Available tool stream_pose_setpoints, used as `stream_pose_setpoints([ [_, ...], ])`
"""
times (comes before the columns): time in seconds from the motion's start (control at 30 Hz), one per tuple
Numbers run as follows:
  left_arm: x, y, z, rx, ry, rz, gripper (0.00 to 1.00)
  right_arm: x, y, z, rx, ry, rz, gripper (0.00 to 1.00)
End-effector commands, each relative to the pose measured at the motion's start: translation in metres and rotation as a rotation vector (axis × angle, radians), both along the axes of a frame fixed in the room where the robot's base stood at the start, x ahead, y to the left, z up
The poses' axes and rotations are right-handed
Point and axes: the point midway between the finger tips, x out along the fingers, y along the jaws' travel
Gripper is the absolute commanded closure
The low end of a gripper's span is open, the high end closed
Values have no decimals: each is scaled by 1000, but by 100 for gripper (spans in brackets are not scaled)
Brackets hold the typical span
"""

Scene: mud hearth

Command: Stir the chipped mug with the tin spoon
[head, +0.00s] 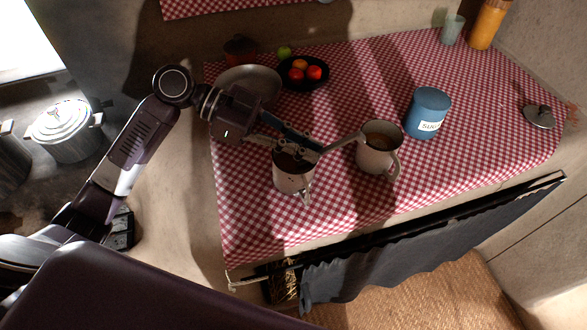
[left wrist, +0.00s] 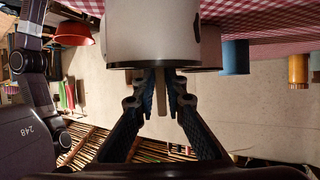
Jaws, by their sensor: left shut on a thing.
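A white mug (head: 290,181) with dark marks on its side stands near the front left of the checked cloth. It also shows large and upside down in the left wrist view (left wrist: 150,35). My left gripper (head: 303,150) is at its rim, shut on the tin spoon's handle (left wrist: 160,95). The spoon (head: 343,143) slants up to the right from my fingers, its end overlapping the second mug's rim in the head view. The spoon's lower end is hidden by the fingers and mug. A second mug (head: 378,159) with brown contents stands to the right. I cannot tell which is the chipped one.
A blue sugar canister (head: 427,113) stands right of the mugs. A black bowl of fruit (head: 303,85) and a grey pan (head: 249,86) lie behind. An orange bottle (head: 488,25) and pale cup (head: 452,30) stand at the back right. The cloth's front right is clear.

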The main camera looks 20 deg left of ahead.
Motion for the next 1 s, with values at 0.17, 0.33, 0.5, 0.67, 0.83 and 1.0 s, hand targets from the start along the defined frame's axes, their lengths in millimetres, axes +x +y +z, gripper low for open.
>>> stream_pose_setpoints([
  [0.17,-1,0,-3,4,5,-2,100,1,-6,-1,-7,0,1,60],
  [0.33,-1,0,0,4,5,-2,100,1,-12,1,-15,1,0,60],
  [0.5,-1,0,14,3,2,-1,100,1,-16,11,-18,1,-3,60],
  [0.67,0,0,31,2,1,-1,100,1,-19,23,-23,2,-2,60],
  [0.83,0,0,49,1,0,-1,100,1,-23,36,-26,3,0,60],
  [1.0,0,0,66,0,-1,-1,100,0,-22,48,-25,3,2,60],
])
